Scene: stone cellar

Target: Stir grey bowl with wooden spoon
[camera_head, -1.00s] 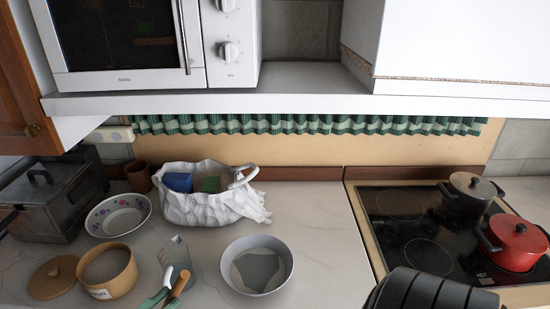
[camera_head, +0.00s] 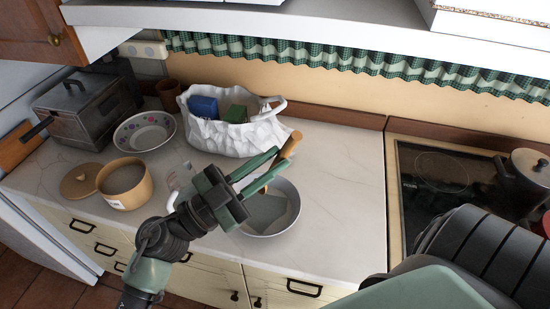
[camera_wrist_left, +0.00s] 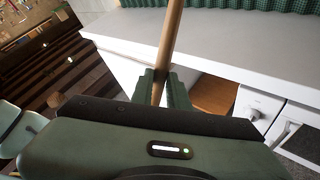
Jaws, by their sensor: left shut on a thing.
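The grey bowl (camera_head: 297,208) stands on the counter with something greyish inside, partly covered by my left arm. My left gripper (camera_head: 272,164) is shut on the wooden spoon (camera_head: 289,147), in front of the bowl's far left part in the head view. The spoon slants, its upper part sticking out past the fingertips. Whether its lower end touches the bowl or its contents is hidden. In the left wrist view the spoon's handle (camera_wrist_left: 170,38) runs up from between the fingers (camera_wrist_left: 162,90). My right gripper is out of view.
A white bag (camera_head: 225,134) with boxes stands behind the bowl. A clear jug (camera_head: 185,178), a flour pot (camera_head: 125,184), its lid (camera_head: 82,181) and a patterned dish (camera_head: 146,131) are left. A hob (camera_head: 445,175) with pots is right. Counter right of the bowl is clear.

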